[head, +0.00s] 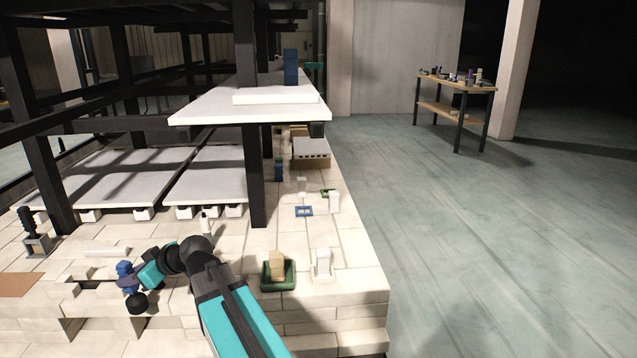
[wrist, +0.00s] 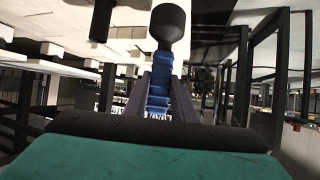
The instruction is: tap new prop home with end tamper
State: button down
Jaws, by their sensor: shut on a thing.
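My gripper (head: 129,282) is shut on a blue-handled tool with a rounded black head, likely the end tamper (head: 137,302). In the head view it is low at the left, over the front blocks of the kiln car, with the black head pointing down. In the wrist view the fingers (wrist: 160,100) flank the ribbed blue handle, and the tamper's black head (wrist: 170,24) sticks out beyond them. White short supports (head: 143,213) stand under the pale slabs. I cannot tell which piece is the new prop, or whether the head touches anything.
Dark posts and beams rise from the deck, with a white shelf (head: 248,106) overhanging it. A green tray (head: 279,283) holding a tan block, a white holder (head: 322,264) and a blue frame (head: 304,211) stand right. A black-handled tool (head: 28,222) stands far left.

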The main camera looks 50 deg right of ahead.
jog(key=s+d+r+n+g+y+p, duration=0.1)
jog(key=s+d+r+p, duration=0.2)
jog(key=d+p, duration=0.45)
jog(key=s+d+r+n+p, duration=0.1)
jog(key=s+d+r+p, duration=0.3)
jog(key=d, duration=0.6)
jog(key=s+d+r+n+g+y+p, duration=0.1)
jog(key=s+d+r+p, duration=0.15)
jog(key=d+p, duration=0.55)
jog(key=s+d+r+m+t+h+p, duration=0.1)
jog(key=s+d+r+m+p, duration=0.1)
jog(key=s+d+r+p, duration=0.2)
jog(key=s+d+r+m+t+h+p, duration=0.1)
jog(key=s+d+p, duration=0.6)
jog(key=d, duration=1.1)
jog(key=s+r+m+h, duration=0.1)
jog(key=s+r, duration=0.1)
jog(key=s, duration=0.2)
jog(key=shift+d+r+t, duration=0.2)
jog(key=shift+r+t, duration=0.1)
jog(key=shift+r, duration=0.1)
jog(key=shift+s+f+b, duration=0.1)
jog(key=shift+b, duration=0.4)
jog(key=shift+f+b, duration=2.3)
jog(key=shift+f, duration=0.05)
jog(key=shift+b, duration=1)
jog(key=shift+f, duration=0.1)
